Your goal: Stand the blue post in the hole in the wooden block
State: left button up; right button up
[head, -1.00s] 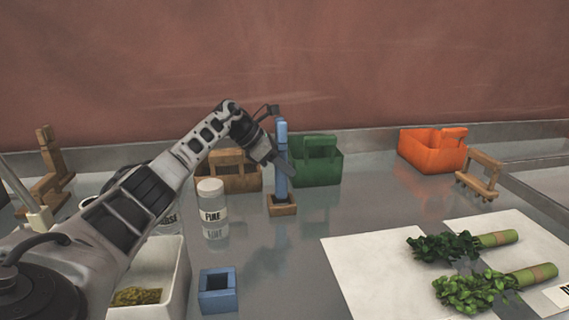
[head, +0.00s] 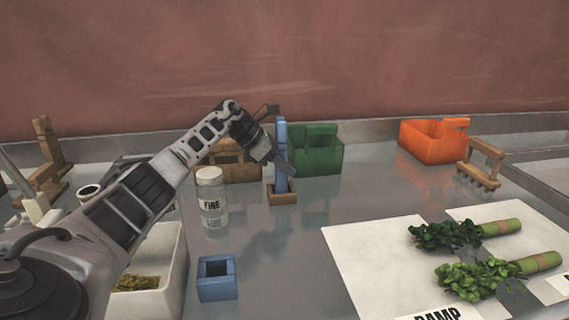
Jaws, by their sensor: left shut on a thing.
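The blue post (head: 281,148) stands nearly upright over the wooden block (head: 284,199), its lower end at the block's hole. I cannot tell how deep in the hole it sits. My left gripper (head: 280,160) reaches in from the left and is shut on the post, partly hiding its side. The wooden block is a small brown square on the grey counter. My right gripper is not in view.
A green carrier (head: 318,155) and a wooden carrier (head: 238,170) stand behind the block. A jar labelled FINE (head: 209,190) stands to its left. A blue square holder (head: 217,280) is nearer.

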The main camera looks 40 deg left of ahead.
pick_arm(q)
jog(key=o, duration=1.2)
jog(key=shift+c, duration=0.2)
